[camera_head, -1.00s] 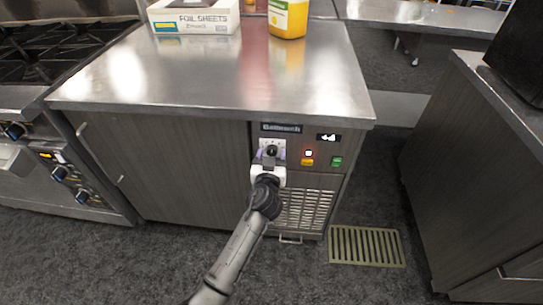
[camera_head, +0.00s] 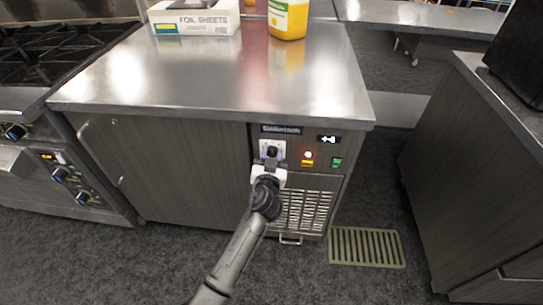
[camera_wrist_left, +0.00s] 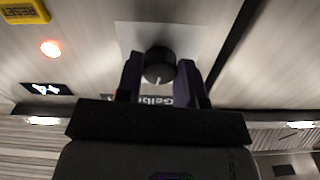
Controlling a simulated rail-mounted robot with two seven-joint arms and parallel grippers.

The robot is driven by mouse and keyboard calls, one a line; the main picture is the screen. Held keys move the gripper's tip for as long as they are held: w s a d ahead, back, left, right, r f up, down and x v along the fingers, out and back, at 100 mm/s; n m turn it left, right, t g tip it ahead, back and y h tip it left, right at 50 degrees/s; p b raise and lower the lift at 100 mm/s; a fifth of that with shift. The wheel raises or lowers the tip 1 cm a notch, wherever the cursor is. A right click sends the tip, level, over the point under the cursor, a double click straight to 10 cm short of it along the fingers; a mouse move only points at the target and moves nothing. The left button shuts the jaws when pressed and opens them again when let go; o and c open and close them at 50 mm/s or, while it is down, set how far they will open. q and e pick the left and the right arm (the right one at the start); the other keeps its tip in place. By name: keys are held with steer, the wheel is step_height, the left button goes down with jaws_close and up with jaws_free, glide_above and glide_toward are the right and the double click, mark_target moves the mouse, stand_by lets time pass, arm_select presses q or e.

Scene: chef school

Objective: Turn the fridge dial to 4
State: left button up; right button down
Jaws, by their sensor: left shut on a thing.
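The fridge dial (camera_head: 272,152) is a black round knob on a white plate on the front panel of the steel-topped fridge (camera_head: 180,165). The left wrist view shows the dial (camera_wrist_left: 159,65) close up, with a white pointer mark facing the brand label. My left gripper (camera_head: 271,163) is at the dial, its two dark fingers on either side of it, shut on it. The small display (camera_head: 328,139) right of the dial shows what looks like a 4 with a sign before it; it is upside down in the wrist view (camera_wrist_left: 47,89). My right gripper is not in view.
A lit red lamp (camera_head: 308,155), a yellow button (camera_head: 307,163) and a green switch (camera_head: 337,162) sit right of the dial. A vent grille (camera_head: 305,210) is below. A foil box (camera_head: 195,18) and a yellow container (camera_head: 288,18) stand on top. A stove is at left.

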arm_select(q)
steer(key=m+p, duration=0.1)
steer(key=m, duration=0.4)
steer(key=shift+m, duration=0.5)
stand_by(0.3)
steer(key=o, duration=0.9)
